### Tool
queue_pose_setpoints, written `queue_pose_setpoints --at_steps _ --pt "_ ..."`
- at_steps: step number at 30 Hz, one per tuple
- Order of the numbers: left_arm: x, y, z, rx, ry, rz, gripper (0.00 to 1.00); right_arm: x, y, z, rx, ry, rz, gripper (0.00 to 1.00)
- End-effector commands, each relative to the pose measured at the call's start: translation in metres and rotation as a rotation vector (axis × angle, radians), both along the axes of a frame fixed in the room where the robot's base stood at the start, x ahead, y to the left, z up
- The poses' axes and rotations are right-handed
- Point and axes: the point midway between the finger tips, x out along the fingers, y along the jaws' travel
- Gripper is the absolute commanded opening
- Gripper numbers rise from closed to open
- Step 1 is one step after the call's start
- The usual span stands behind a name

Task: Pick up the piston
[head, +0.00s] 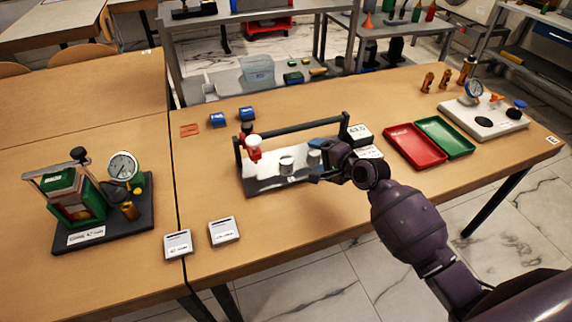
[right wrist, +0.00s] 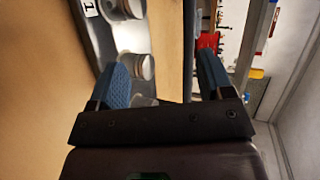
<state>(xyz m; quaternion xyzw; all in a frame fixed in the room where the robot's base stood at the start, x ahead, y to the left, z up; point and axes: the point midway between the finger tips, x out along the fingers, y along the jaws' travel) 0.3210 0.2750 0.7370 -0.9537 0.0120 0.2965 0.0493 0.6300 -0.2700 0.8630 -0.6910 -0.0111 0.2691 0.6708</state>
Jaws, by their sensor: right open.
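Short grey metal cylinders, piston-like, stand on the light base of a black-framed rig (head: 262,185) in the middle of the table. One grey piston (head: 286,165) stands clear to the left of my right gripper (head: 317,162); another (head: 313,158) is partly hidden by its fingers. In the right wrist view, a piston (right wrist: 143,67) shows beside the left blue finger, and another lies partly behind that finger. My right gripper is open, with nothing held between its fingers (right wrist: 165,80). My left gripper is not in view.
A black bar spans the rig above its base. A red-and-white fitting (head: 253,147) stands at its left end. A red tray (head: 415,146) and green tray (head: 444,137) lie to the right. A gauge press (head: 68,195) stands far left. The front table is mostly clear.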

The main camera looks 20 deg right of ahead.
Motion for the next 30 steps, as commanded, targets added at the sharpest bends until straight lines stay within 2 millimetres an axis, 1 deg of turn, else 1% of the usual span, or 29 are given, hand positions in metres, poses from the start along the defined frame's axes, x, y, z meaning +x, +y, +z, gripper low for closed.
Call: queue_pose_setpoints --at_steps 1,3,9,12,15,18,23,30 --pt "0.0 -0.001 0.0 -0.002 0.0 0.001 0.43 0.003 -0.001 -0.001 0.119 0.06 -0.027 0.74" --pt "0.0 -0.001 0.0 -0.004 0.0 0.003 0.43 0.004 -0.001 -0.005 0.296 0.157 -0.069 0.74" --pt "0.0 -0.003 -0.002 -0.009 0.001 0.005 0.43 -0.003 0.002 -0.021 0.766 0.449 -0.2 0.74" --pt "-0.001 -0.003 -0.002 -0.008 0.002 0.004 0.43 -0.007 0.006 -0.024 0.948 0.568 -0.257 0.74" --pt "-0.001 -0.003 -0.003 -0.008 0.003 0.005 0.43 -0.009 0.009 -0.023 1.073 0.652 -0.3 0.74" --pt "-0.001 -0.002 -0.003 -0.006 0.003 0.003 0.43 -0.01 0.01 -0.024 1.146 0.703 -0.338 0.74" --pt "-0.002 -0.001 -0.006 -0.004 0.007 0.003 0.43 -0.005 0.013 -0.027 1.195 0.733 -0.365 0.74" --pt "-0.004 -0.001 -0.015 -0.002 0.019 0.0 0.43 0.019 0.032 -0.042 1.196 0.736 -0.368 0.74"
